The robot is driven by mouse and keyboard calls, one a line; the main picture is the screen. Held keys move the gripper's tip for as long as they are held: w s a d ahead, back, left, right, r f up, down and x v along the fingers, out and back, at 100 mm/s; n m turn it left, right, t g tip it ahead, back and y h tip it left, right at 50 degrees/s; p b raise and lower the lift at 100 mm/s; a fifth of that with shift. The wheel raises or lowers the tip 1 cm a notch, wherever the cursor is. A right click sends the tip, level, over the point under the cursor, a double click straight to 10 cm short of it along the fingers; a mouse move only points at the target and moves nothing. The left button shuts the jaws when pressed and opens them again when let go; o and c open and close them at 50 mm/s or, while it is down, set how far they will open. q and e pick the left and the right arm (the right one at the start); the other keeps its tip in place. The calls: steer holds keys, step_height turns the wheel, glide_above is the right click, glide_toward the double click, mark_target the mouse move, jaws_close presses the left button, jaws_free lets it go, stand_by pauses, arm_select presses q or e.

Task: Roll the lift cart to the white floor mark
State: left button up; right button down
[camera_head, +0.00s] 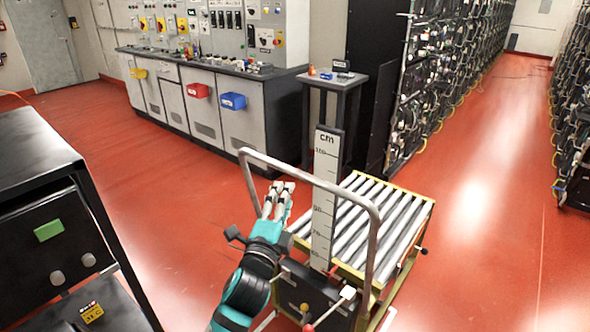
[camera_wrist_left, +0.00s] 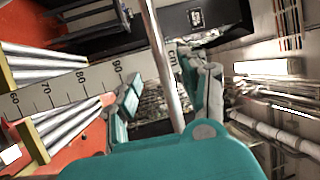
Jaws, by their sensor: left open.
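The lift cart (camera_head: 372,205) stands on the red floor at lower centre, with a top of grey rollers, a bent grey push handle (camera_head: 310,178) and an upright cm scale (camera_head: 325,195). My left gripper (camera_head: 281,190) is at the left part of the handle. In the left wrist view my gripper (camera_wrist_left: 172,85) is open, with the handle bar (camera_wrist_left: 165,55) passing between its fingers; contact cannot be told. Short white strips (camera_head: 388,319) show on the floor beside the cart's base at the bottom edge; whether they are the floor mark is unclear. My right gripper is out of view.
A black cabinet (camera_head: 45,160) stands close on the left. A control desk (camera_head: 215,95) and a small dark table (camera_head: 338,82) stand behind the cart. Battery racks (camera_head: 440,75) line an aisle at the right. Red floor is open right of the cart.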

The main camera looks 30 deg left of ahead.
mark_target(295, 173)
arm_select(q)
steer(key=x, duration=0.9)
steer(key=shift+p, duration=0.4)
jaws_close()
